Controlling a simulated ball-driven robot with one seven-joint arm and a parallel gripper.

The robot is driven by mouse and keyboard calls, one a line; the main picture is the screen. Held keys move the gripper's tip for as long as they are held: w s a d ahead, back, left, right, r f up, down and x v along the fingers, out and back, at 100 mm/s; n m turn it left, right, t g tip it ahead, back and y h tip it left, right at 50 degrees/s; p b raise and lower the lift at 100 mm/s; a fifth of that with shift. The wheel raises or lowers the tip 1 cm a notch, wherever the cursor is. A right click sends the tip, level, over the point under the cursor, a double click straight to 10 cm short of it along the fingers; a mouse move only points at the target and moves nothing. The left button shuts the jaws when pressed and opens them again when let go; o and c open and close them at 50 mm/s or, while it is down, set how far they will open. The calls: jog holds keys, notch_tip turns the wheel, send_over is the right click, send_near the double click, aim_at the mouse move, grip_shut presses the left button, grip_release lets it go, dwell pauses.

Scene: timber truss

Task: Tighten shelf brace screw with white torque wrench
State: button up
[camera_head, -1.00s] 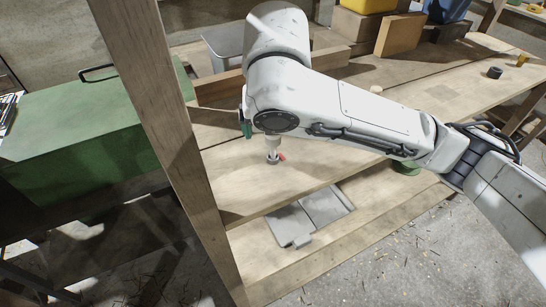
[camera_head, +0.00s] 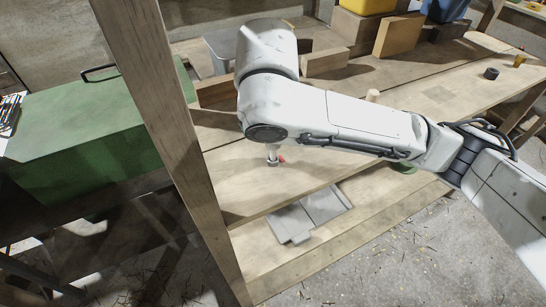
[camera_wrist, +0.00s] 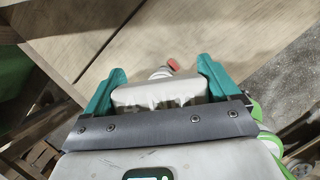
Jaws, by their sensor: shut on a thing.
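My gripper (camera_wrist: 161,70) shows in the wrist view, with a teal finger on each side of a white, rounded tool body, which I take for the white torque wrench (camera_wrist: 160,94). It is shut on this body. In the head view my arm hides the gripper. Below the arm, a pale shaft with a grey lower end (camera_head: 273,157) reaches down close to the wooden bench top. A small red piece (camera_head: 281,159) sits beside it, and also shows beyond the white body in the wrist view (camera_wrist: 173,65). I cannot make out a brace screw.
An upright timber post (camera_head: 170,130) stands just left of the work spot. A green toolbox (camera_head: 85,130) is left of it. A grey flat tray (camera_head: 308,212) lies on the lower shelf. Wooden blocks (camera_head: 398,35) stand at the back. The bench top (camera_head: 440,95) is mostly clear at right.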

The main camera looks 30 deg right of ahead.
jog(key=shift+s+f+m+g+h+p, duration=0.1)
jog(key=shift+m+g+h+p, duration=0.25)
jog(key=shift+m+p, duration=1.35)
jog(key=shift+s+m+g+h+p, duration=0.1)
jog(key=shift+m+g+h+p, duration=0.55)
jog(key=shift+p, duration=1.85)
jog(key=shift+t+y, duration=0.3)
jog(key=shift+t, duration=0.1)
jog(key=shift+w+r, duration=0.1)
jog(key=shift+r, duration=0.1)
jog(key=shift+r+p, duration=0.75)
jog(key=shift+p, duration=0.1)
jog(key=shift+d+r+p, duration=0.1)
jog(key=shift+r+p, duration=0.6)
jog(key=shift+p, duration=0.05)
